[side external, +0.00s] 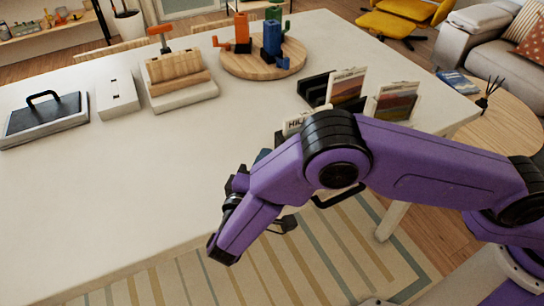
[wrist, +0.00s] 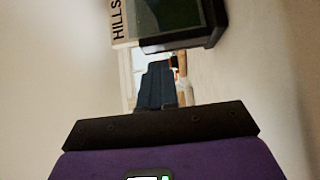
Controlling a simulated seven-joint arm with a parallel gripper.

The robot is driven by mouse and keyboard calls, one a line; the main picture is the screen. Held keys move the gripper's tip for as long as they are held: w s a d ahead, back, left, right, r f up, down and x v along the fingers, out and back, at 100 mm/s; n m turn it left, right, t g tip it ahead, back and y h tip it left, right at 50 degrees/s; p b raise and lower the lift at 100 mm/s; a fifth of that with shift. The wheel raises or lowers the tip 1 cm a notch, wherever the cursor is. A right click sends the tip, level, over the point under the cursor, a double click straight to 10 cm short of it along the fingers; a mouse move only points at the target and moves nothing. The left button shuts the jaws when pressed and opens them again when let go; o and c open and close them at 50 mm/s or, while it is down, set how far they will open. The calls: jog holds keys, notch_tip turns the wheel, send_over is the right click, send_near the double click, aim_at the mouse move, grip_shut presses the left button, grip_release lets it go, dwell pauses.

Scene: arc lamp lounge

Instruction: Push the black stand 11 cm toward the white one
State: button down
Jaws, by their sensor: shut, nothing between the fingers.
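Several display stands with cards stand near the right end of the white table. A black stand (side external: 316,88) shows behind my arm, beside an upright landscape card (side external: 347,84). A pale stand with another landscape card (side external: 395,100) is to its right. A card lettered HILLS (side external: 294,124) is mostly hidden by my elbow. In the wrist view, the HILLS lettering (wrist: 118,20) and a dark-edged stand (wrist: 182,43) lie beyond my gripper (wrist: 158,68). The gripper's dark fingers are shut and empty. Whether they touch the stand cannot be told. In the side view my forearm mostly hides the gripper.
A round wooden board (side external: 262,65) with colored cactus-like pieces stands behind the stands. A wooden block holder (side external: 178,80), a white box (side external: 117,95) and a black-handled block (side external: 45,115) are to the left. The table's front left area is clear.

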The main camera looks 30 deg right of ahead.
jog(key=shift+d, duration=0.95)
jog(key=d, duration=1.1)
jog(key=shift+d, duration=0.35)
jog(key=shift+a, duration=0.15)
jog(key=shift+a, duration=0.3)
jog(key=a, duration=0.4)
jog(key=shift+s, duration=0.25)
jog(key=v, duration=0.9)
jog(key=c, duration=1.8)
grip_release()
jog(key=shift+s, duration=0.1)
